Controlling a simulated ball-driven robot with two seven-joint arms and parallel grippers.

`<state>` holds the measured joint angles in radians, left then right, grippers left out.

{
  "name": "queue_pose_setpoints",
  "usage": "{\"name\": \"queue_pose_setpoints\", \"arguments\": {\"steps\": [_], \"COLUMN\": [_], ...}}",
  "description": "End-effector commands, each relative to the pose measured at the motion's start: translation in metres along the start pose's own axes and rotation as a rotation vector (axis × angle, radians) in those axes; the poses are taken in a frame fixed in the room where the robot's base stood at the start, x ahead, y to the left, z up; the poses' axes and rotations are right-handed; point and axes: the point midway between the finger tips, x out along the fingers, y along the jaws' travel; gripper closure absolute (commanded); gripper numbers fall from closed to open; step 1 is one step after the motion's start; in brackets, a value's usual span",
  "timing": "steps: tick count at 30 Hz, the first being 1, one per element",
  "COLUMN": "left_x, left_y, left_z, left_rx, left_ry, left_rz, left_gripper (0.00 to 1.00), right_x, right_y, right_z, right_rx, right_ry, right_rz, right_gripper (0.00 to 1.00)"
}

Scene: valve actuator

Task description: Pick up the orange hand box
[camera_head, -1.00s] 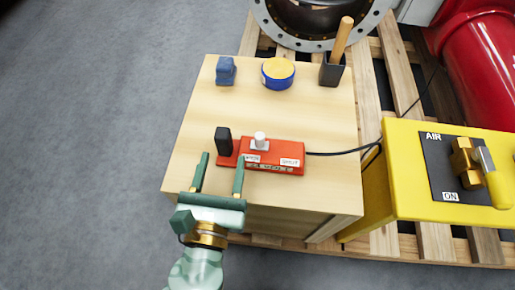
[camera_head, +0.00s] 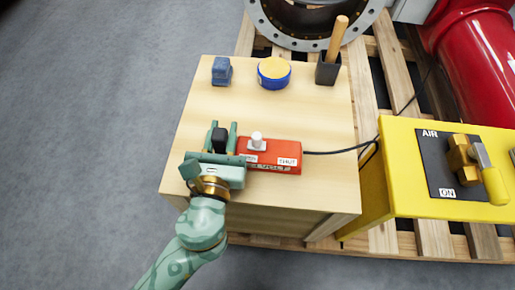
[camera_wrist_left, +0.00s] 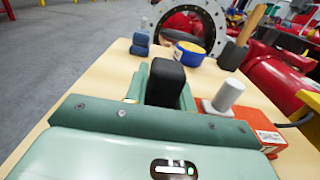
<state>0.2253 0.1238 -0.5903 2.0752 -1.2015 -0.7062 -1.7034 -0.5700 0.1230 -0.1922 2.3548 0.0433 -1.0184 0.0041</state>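The orange hand box (camera_head: 275,156) lies on the wooden crate top, with a white knob on it, a black upright grip (camera_head: 219,139) at its left end and labels, one reading SHUT. My left gripper (camera_head: 224,129) reaches in from the front, one finger on each side of the black grip. The wrist view also shows the black grip (camera_wrist_left: 166,82) between the fingers and the orange box (camera_wrist_left: 262,128) to the right. The fingers are close to the grip, but I cannot tell whether both touch it. My right gripper is not in view.
A blue block (camera_head: 221,70), a blue tin with a yellow top (camera_head: 274,73) and a black holder with a wooden handle (camera_head: 328,69) stand at the back of the crate top (camera_head: 310,115). A black cable runs right from the box towards a yellow AIR panel (camera_head: 400,165).

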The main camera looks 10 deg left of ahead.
Motion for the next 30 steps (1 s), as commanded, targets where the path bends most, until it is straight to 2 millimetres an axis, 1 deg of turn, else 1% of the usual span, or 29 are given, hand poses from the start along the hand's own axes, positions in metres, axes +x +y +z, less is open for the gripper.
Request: {"name": "queue_pose_setpoints", "arguments": {"steps": [8, 11, 14, 18, 21, 23, 25, 30], "left_x": [0.000, 0.000, 0.000, 0.000, 0.000, 0.000, 0.001, 0.001], "left_y": [0.000, 0.000, 0.000, 0.000, 0.000, 0.000, 0.000, 0.000], "left_z": [0.001, 0.009, 0.026, 0.059, 0.079, 0.085, 0.079, 0.042], "left_rx": [-0.002, -0.005, -0.008, -0.007, -0.006, -0.004, 0.002, 0.004], "left_ry": [-0.001, -0.003, -0.005, -0.006, -0.006, -0.005, 0.001, 0.003], "left_rz": [-0.001, 0.001, 0.001, 0.000, -0.002, 0.000, 0.004, 0.003], "left_gripper": [1.00, 1.00, 1.00, 1.00, 1.00, 1.00, 1.00, 1.00], "right_x": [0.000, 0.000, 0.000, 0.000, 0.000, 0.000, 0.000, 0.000], "right_y": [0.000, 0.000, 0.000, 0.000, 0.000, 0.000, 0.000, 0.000], "right_z": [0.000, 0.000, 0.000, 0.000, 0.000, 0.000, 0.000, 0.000], "right_rx": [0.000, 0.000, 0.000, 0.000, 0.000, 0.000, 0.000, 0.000], "right_ry": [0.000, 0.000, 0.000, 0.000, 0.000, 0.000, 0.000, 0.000], "right_rz": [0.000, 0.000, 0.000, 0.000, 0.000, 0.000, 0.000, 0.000], "right_gripper": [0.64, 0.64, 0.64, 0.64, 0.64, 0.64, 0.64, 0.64]}}
